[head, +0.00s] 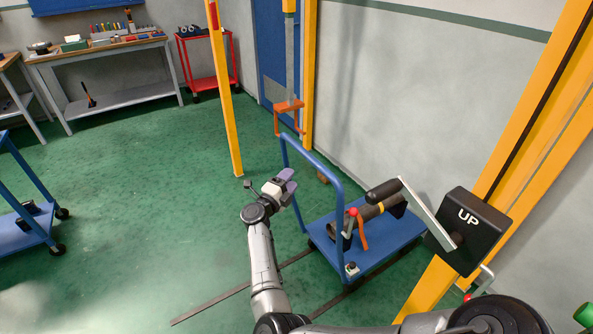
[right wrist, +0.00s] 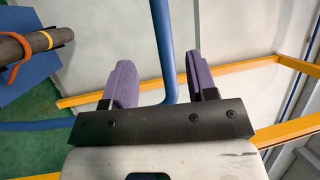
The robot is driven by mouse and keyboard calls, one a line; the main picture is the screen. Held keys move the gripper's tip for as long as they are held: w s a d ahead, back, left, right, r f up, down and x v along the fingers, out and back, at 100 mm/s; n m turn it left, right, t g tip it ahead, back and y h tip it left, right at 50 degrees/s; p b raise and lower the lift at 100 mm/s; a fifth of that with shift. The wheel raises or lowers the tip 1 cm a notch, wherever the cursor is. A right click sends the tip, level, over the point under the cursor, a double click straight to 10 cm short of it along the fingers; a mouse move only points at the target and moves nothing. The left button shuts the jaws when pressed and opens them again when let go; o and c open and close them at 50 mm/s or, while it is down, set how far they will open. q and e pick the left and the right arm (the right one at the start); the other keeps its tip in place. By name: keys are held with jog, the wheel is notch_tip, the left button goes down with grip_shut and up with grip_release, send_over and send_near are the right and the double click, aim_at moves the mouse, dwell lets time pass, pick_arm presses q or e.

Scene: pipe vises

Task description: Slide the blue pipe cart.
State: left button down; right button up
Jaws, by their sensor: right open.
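The blue pipe cart (head: 385,262) stands on the floor right of centre in the head view, with a tall blue hoop handle (head: 339,185) at its left end. It carries a dark pipe (head: 372,211) with a yellow band, held in a clamp with an orange lever (head: 361,232). My left gripper is out of view.
A crank box marked UP (head: 468,230) is at the right. Another blue cart (head: 25,225) is at the left edge. Green floor (head: 130,190) between is clear. A floor rail (head: 215,303) runs under the cart.

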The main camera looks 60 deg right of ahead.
jog(key=shift+a+f, duration=0.1)
jog(key=shift+a, duration=0.6)
jog(key=shift+w, duration=0.1)
